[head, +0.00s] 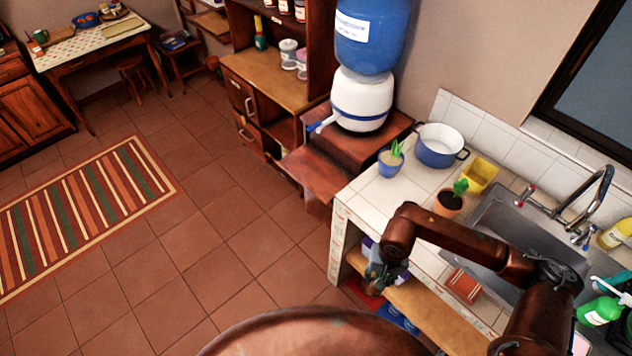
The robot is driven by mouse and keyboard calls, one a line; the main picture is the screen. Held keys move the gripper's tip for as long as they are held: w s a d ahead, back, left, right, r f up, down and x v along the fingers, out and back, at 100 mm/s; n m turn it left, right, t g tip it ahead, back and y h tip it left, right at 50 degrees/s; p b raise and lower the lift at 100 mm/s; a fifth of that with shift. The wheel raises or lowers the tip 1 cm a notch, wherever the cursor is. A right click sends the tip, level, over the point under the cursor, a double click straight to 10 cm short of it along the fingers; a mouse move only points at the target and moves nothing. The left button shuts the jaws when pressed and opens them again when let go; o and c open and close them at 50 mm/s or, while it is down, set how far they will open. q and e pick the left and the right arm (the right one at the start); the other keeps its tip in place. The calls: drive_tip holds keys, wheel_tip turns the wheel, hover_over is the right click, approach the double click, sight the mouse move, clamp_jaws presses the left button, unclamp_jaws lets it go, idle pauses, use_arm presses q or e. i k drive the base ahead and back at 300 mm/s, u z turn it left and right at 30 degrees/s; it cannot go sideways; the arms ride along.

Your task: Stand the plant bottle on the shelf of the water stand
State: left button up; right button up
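A small blue pot or bottle with a green plant (391,162) stands upright on the white tiled counter, near its far left corner; I take it for the plant bottle. The water stand (378,148) is dark reddish wood and carries a white dispenser (362,100) with a blue water jug (371,35). Its lower shelf (318,174) juts out at the left and looks bare. My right gripper (380,280) hangs at the counter's front edge, below and apart from the plant bottle. Its fingers are small and dark, so I cannot tell their opening. My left gripper is out of view.
An orange potted cactus (449,202), a blue-white pot (440,146) and a yellow container (480,175) stand near the plant bottle. The sink (520,235) is to the right. A wooden cabinet (265,80) stands left of the stand. The floor ahead is open.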

sight(327, 183)
drive_tip(key=u, duration=0.5)
drive_tip(key=k, duration=0.8)
drive_tip(key=u, duration=0.95)
drive_tip(key=k, duration=0.5)
drive_tip(key=u, duration=0.45)
drive_tip(key=i, duration=1.6)
drive_tip(key=z, duration=0.4)
drive_tip(key=i, duration=1.65)
drive_tip(key=z, duration=1.05)
drive_tip(key=i, duration=1.15)
drive_tip(key=z, duration=1.9)
drive_tip(key=i, duration=1.2)
drive_tip(key=z, duration=0.35)
